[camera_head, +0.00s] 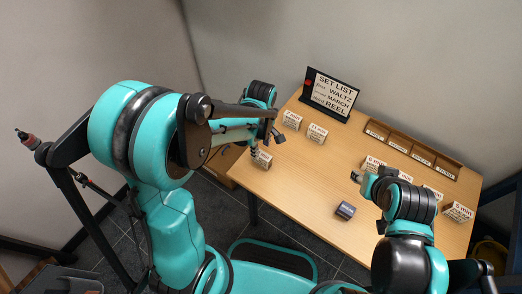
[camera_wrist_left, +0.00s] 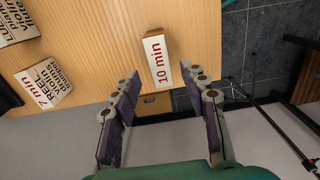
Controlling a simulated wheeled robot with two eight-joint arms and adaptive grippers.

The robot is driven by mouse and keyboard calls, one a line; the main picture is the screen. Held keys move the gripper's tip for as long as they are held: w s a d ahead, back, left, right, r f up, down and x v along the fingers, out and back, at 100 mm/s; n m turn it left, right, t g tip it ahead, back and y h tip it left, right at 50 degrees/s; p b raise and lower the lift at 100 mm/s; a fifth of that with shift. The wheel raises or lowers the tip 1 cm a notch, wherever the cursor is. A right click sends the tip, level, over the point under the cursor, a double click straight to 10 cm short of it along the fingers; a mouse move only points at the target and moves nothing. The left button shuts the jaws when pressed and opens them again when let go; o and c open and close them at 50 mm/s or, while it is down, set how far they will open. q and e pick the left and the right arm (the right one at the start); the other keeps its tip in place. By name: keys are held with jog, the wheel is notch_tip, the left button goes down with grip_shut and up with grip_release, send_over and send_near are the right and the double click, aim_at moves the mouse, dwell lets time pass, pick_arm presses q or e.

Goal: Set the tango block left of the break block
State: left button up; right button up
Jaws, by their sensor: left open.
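A white-faced wooden block marked "10 min" (camera_head: 262,159) stands near the table's left edge; it also shows in the left wrist view (camera_wrist_left: 156,62). Its visible face names no piece, so I cannot tell if it is the tango or break block. My left gripper (camera_wrist_left: 163,84) is open, with its fingertips just short of this block and on either side of its line.
A block reading "REEL" (camera_wrist_left: 46,83) and another block (camera_wrist_left: 15,20) stand left in the wrist view. A set list board (camera_head: 331,93) and a wooden rack with labelled compartments (camera_head: 410,146) stand at the back. A dark object (camera_head: 345,210) lies near the front. The table's middle is clear.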

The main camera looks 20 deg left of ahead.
aim_at(260, 154)
pick_arm(q)
notch_tip(260, 154, up, 5)
jog(key=shift+f+p, duration=0.15)
jog(key=shift+p, duration=0.5)
jog(key=s+a+r+m+t, duration=0.4)
jog(key=s+r+m+t, duration=0.3)
jog(key=s+r+m, duration=0.3)
jog(key=r+m, duration=0.1)
jog(key=m, duration=0.3)
jog(key=shift+s+a, duration=0.15)
jog(key=shift+a, duration=0.2)
